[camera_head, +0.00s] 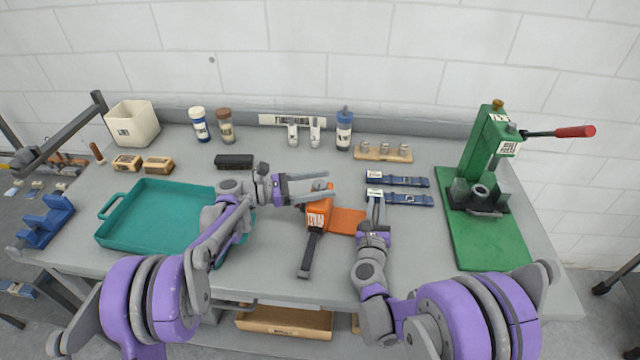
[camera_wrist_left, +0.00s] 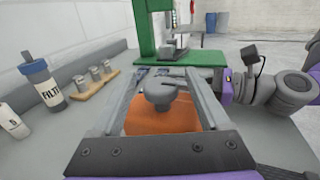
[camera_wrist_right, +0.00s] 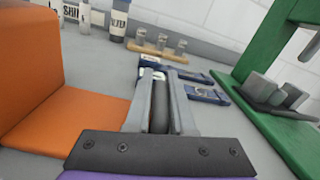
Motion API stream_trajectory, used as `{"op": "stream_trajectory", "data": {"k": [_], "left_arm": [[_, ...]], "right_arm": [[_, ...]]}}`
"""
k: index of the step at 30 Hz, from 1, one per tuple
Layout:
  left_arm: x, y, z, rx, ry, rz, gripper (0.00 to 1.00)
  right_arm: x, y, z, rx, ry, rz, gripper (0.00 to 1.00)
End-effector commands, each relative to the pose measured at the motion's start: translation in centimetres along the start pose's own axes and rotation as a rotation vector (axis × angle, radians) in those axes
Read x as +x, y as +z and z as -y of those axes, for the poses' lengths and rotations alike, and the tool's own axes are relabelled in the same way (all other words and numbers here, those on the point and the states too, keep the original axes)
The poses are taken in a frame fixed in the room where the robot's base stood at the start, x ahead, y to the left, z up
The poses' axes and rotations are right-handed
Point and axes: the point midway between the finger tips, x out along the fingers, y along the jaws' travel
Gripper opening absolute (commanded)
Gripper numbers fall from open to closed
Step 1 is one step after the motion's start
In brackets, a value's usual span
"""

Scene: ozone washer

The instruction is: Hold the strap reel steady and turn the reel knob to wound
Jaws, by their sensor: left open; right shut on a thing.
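The strap reel (camera_head: 318,214) is an orange body with a white label, an orange plate (camera_head: 347,222) on its right and a dark strap (camera_head: 311,255) toward the front. It also shows in the right wrist view (camera_wrist_right: 30,65). The grey reel knob (camera_wrist_left: 160,94) sits on top of the orange body. My left gripper (camera_head: 325,189) is open, with its fingers on either side of the knob; contact is not clear. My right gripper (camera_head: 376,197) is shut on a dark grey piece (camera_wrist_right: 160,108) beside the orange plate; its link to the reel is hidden.
Blue straps (camera_head: 407,199) lie just beyond my right gripper. A green press (camera_head: 490,230) stands at the right, and a teal tray (camera_head: 150,225) at the left. Bottles, a black block (camera_head: 233,161) and a wooden rack (camera_head: 383,153) line the back.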

Motion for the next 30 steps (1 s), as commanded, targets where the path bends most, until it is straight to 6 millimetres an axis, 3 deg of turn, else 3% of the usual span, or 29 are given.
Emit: {"op": "stream_trajectory", "data": {"k": [6, 19, 30], "left_arm": [[0.0, -0.01, -0.01, 0.0, 0.0, 0.0, 0.77], [-0.04, 0.0, -0.02, 0.0, 0.0, 0.0, 0.0], [0.02, 0.01, -0.17, 0.0, -0.06, 0.0, 0.0]], "right_arm": [[0.0, -0.01, 0.02, -0.001, 0.0, 0.0, 0.0], [0.0, -0.01, 0.02, -0.001, 0.0, 0.0, 0.0], [-0.01, -0.01, 0.03, -0.001, -0.001, 0.0, 0.0]]}}
